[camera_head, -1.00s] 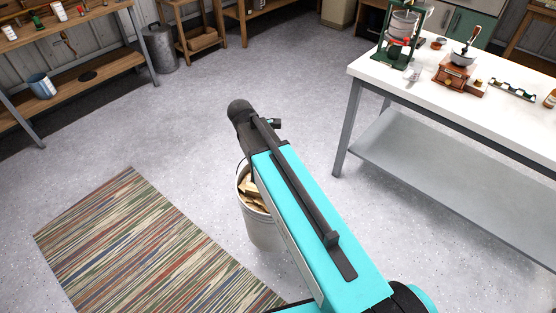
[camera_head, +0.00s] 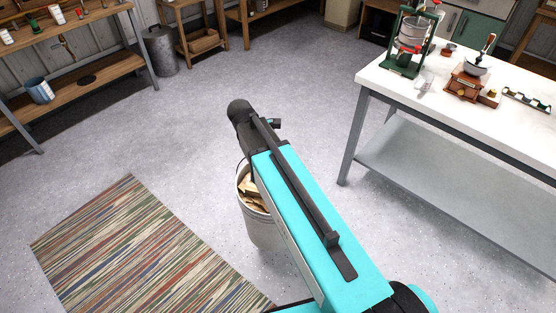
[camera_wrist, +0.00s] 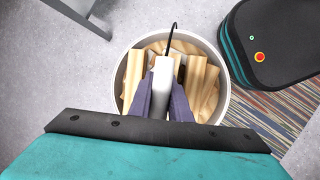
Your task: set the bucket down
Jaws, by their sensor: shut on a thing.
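A light grey metal bucket (camera_head: 262,232) full of split wood pieces (camera_head: 251,190) hangs or stands below my arm, right of the striped rug. I cannot tell whether its base touches the floor. In the wrist view the bucket (camera_wrist: 125,68) appears upright from above, with the wood (camera_wrist: 205,85) inside. In the head view my arm hides the gripper and part of the bucket's rim.
A striped rug (camera_head: 130,250) lies left of the bucket. A white worktable (camera_head: 440,110) with a lower shelf stands to the right, carrying a press (camera_head: 410,45) and a grinder (camera_head: 468,85). Wooden shelving (camera_head: 85,80) and a lidded can (camera_head: 161,52) stand at the back left. Open grey floor lies between.

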